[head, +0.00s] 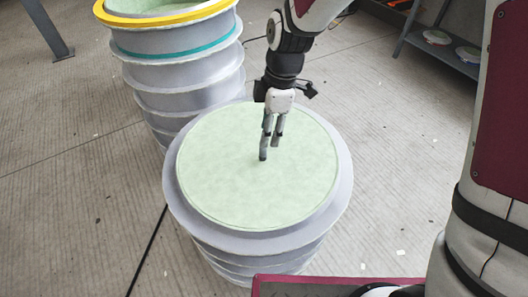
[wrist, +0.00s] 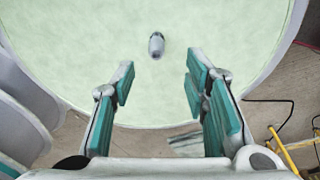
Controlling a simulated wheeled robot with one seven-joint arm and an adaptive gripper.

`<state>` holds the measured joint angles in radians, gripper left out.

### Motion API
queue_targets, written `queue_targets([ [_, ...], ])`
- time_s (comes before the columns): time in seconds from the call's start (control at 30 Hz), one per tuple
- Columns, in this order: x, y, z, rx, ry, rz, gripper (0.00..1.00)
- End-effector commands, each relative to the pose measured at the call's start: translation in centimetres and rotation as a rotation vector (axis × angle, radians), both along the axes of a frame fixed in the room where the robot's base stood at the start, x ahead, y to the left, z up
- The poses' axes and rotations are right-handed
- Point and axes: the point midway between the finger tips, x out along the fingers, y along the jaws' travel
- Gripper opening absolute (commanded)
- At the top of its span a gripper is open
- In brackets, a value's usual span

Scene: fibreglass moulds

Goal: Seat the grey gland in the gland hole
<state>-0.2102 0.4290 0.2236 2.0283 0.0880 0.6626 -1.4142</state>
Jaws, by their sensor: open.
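The grey gland (wrist: 156,45) is a small, short cylinder on the pale green top (wrist: 230,30) of a round mould. In the wrist view it is beyond the fingertips, roughly in line with the gap between them, and nothing holds it. My gripper (wrist: 160,78) is open and empty, its two teal-padded fingers spread. In the head view my gripper (head: 270,142) points down over the middle of the green top (head: 215,170); the gland cannot be told from the fingers there. I cannot make out a gland hole in either view.
A taller ribbed grey mould (head: 190,70) with a yellow rim (head: 165,17) stands behind at the left. A shelf (head: 455,55) with round items is at the upper right. A dark cable (head: 150,245) lies on the floor. The green top is otherwise clear.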

Motion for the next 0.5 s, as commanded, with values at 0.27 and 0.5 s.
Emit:
queue_targets([
  [0.27,0.0,0.3,-2.1,0.0,-0.001,0.0,0.42],
  [0.5,0.3,0.7,-4.7,0.0,0.001,0.0,0.42],
])
